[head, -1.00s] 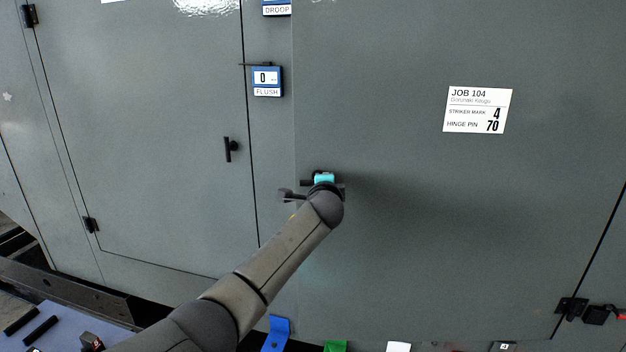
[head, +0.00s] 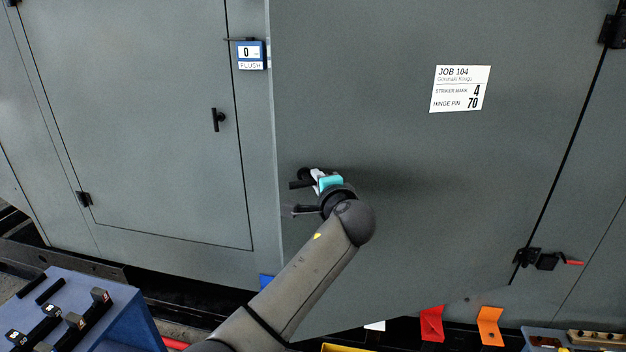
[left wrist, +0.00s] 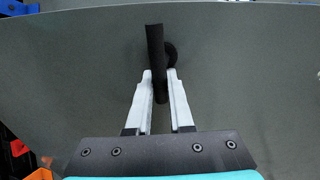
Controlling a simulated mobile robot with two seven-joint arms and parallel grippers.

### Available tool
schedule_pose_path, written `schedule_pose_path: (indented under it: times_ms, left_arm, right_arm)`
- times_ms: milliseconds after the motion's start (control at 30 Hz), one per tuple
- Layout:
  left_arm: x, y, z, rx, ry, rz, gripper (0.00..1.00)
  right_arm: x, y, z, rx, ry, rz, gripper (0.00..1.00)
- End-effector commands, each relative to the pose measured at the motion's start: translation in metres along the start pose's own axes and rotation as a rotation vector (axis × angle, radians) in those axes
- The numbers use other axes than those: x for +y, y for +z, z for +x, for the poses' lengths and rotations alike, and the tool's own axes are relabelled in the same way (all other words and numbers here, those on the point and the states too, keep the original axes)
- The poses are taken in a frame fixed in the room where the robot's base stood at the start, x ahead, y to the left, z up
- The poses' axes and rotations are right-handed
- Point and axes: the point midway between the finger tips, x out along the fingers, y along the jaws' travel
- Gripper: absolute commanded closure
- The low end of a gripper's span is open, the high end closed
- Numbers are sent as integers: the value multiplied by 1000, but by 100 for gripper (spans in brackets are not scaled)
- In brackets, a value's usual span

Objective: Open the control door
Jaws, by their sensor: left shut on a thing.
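The grey door with the JOB 104 label (head: 460,89) fills the middle and right of the head view. It stands partly open, its left edge out from the cabinet and its hinge side at the right. Its black handle (head: 299,184) is near the left edge. My left gripper (head: 314,181) is at this handle. In the left wrist view, the pale fingers (left wrist: 160,80) are shut on the black handle bar (left wrist: 155,45), one on each side. My right gripper is not in view.
A closed grey door (head: 150,130) with its own black handle (head: 217,120) is at the left. A FLUSH gauge reading 0 (head: 251,55) hangs beside the open edge. A blue bench with black parts (head: 120,315) is lower left. Red (head: 431,323) and orange (head: 490,326) flags stand below the door.

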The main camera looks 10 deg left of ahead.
Motion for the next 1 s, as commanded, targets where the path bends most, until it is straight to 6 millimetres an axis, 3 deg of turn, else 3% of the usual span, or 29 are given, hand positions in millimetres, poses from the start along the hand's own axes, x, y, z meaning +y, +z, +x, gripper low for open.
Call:
schedule_pose_path:
  times_ms: [100,133,367,733,1000]
  left_arm:
    - [2,0,0,0,4,0,100]
    - [2,0,0,0,5,0,77]
    - [1,0,0,-1,2,0,51]
    - [0,0,-4,0,-1,-1,50]
    - [1,0,-35,2,1,-3,50]
  right_arm:
    - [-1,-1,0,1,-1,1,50]
    - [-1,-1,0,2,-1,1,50]
    - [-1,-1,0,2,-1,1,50]
    - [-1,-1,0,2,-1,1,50]
    - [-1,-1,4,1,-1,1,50]
